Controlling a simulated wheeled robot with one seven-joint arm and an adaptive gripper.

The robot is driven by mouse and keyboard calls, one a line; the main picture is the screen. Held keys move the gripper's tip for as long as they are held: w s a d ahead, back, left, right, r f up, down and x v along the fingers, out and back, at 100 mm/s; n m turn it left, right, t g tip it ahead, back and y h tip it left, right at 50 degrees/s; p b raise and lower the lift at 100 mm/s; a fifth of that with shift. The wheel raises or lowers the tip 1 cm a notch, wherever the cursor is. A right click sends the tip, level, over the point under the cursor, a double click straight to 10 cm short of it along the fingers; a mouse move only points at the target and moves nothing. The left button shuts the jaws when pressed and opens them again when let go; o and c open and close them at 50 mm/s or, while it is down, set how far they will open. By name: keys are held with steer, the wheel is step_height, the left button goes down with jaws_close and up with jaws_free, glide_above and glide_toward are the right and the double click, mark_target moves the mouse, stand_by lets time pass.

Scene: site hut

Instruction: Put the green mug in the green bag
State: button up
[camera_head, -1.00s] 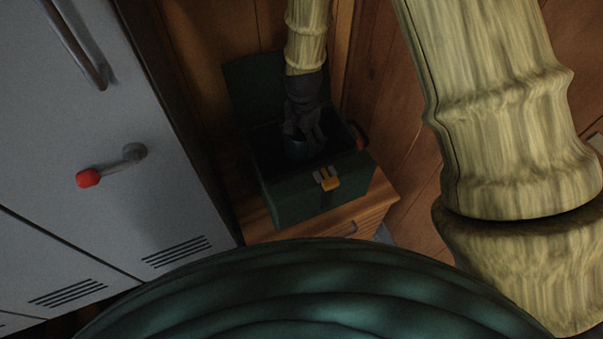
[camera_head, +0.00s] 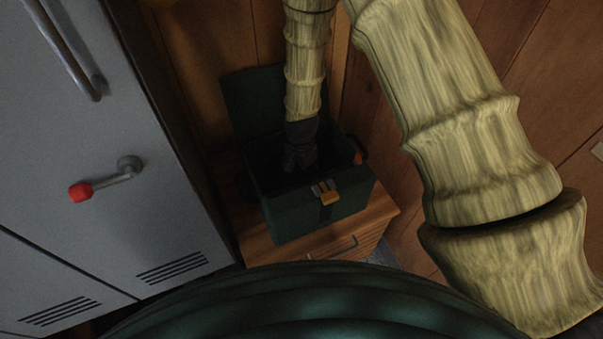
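The green bag (camera_head: 295,218) is a dark green, box-like case with its lid open at the back and a yellow latch on its front. It stands on a wooden cabinet. My gripper (camera_head: 299,166) reaches down from above, its dark fingers inside the bag's opening below rim level. The green mug cannot be made out now; the gripper and the bag's dark inside hide it. I cannot tell whether the fingers are still closed on it.
The wooden cabinet (camera_head: 347,247) has a drawer with a metal handle. A grey locker (camera_head: 120,220) with a red-tipped handle (camera_head: 82,191) stands close on the left. Wooden walls are behind and to the right. A red part (camera_head: 358,157) shows at the bag's right side.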

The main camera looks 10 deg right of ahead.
steer(key=shift+f, duration=0.1)
steer(key=o, duration=1.1)
steer(key=shift+c, duration=0.2)
step_height(320, 180, up, 12)
steer(key=p, duration=0.1)
